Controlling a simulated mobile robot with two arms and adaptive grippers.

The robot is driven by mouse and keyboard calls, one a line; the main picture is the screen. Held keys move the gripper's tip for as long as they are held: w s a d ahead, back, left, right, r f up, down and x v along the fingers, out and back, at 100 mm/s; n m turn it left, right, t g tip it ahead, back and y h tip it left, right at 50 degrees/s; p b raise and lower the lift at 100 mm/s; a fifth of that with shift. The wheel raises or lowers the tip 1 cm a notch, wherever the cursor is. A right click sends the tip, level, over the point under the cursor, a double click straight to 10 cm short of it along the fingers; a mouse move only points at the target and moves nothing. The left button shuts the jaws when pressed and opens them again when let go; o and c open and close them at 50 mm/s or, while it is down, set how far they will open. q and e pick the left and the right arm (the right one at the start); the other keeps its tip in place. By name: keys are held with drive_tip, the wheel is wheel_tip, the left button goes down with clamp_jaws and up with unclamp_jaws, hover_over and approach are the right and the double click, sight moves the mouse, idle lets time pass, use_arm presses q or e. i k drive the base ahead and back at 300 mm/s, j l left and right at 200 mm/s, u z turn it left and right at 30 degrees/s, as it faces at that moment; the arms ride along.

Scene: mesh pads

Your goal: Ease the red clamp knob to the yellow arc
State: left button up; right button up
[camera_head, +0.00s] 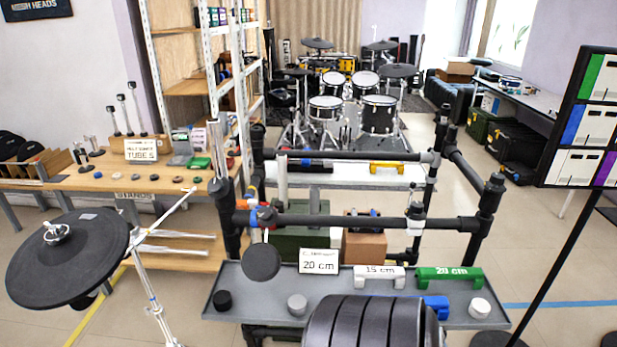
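A small red part (253,218), which looks like the clamp knob, sits at the left end of the front black crossbar (350,219). A blue part and the bar's black joint are close beside it. A dark round pad (262,262) hangs just below it. The knob is too small to tell its turn, and I cannot make out a yellow arc on it. Neither of my grippers is in view.
A grey tray (235,313) below the bar holds a white block (380,278), a green block (449,278), a blue piece and round knobs. A dark ribbed shape covers its front middle. A cymbal pad (68,258) stands left, a panel (585,120) right.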

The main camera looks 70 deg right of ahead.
sight(265, 213)
drive_tip(key=z, duration=1.95)
